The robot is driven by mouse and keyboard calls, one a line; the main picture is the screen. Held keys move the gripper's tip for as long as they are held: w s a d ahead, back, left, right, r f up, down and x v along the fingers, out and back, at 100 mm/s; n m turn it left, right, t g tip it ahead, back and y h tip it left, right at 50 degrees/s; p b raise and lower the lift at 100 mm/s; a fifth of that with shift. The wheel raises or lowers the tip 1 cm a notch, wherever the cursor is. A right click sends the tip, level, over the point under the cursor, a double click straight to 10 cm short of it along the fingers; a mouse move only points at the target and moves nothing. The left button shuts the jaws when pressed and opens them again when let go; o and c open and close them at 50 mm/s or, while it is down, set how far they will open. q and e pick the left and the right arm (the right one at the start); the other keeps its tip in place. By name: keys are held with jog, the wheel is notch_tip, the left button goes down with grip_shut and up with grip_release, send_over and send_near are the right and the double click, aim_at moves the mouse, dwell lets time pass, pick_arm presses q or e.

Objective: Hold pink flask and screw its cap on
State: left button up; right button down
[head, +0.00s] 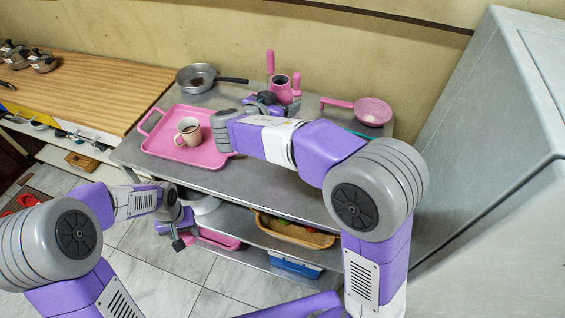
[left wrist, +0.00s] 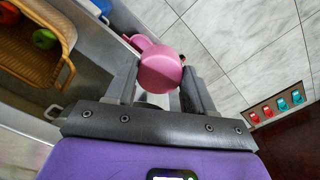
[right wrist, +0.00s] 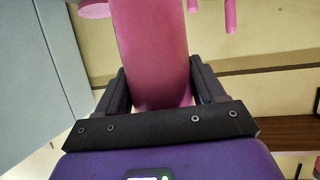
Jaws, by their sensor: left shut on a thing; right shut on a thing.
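The pink flask (head: 281,91) stands at the back of the metal table in the head view, its open dark mouth facing up. My right gripper (head: 265,101) is beside it; in the right wrist view its fingers close on the flask's pink body (right wrist: 153,55). My left gripper (head: 180,240) is low in front of the table, by the lower shelves. In the left wrist view it is shut on a round pink cap (left wrist: 160,71). The cap and flask are far apart.
A pink tray (head: 165,151) with a mug (head: 188,131) is on the table's left part. A frying pan (head: 197,77) and a pink pan (head: 371,111) flank the flask, with pink handles (head: 270,61) close to it. A grey cabinet (head: 490,130) stands at right; a basket (head: 295,232) is below.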

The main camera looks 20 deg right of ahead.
jog(key=shift+w+d, duration=0.15)
jog(key=shift+d, duration=0.25)
pick_arm(q)
jog(key=shift+f+b, duration=0.55)
jog(key=shift+f, duration=0.05)
pick_arm(e)
jog(key=shift+f, duration=2.45)
pick_arm(q)
jog(key=shift+f+b, duration=0.5)
jog(key=shift+b, duration=0.05)
pick_arm(e)
jog(key=shift+f, duration=2.5)
pick_arm(q)
jog(key=shift+f, duration=0.1)
